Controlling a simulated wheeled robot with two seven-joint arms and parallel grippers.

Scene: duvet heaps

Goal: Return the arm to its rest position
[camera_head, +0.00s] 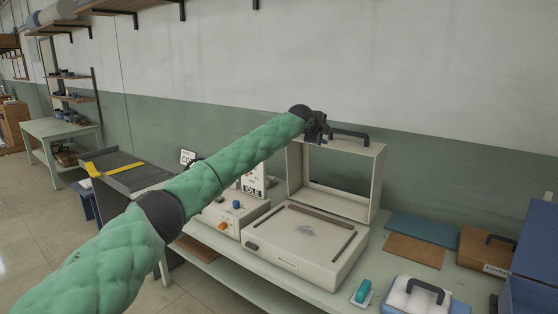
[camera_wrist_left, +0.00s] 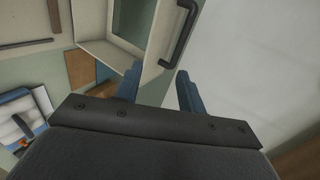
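My left arm (camera_head: 230,165) comes in from the lower left in a green quilted sleeve and reaches up over the bench. My left gripper (camera_head: 322,127) is at the upper left corner of the raised lid (camera_head: 378,165) of a cream case, near the lid's dark handle (camera_head: 350,133). In the left wrist view the two blue fingers (camera_wrist_left: 158,90) stand apart with nothing between them. The lid's handle (camera_wrist_left: 180,35) lies beyond the fingertips there. Whether the gripper touches the lid is unclear. My right gripper is not in view.
The cream case base (camera_head: 305,240) sits on the bench, with a control box (camera_head: 232,215) to its left. Blue and brown boards (camera_head: 415,250), a teal block (camera_head: 362,290) and a white handled box (camera_head: 415,298) lie to its right. A shelf (camera_head: 130,8) hangs on the wall.

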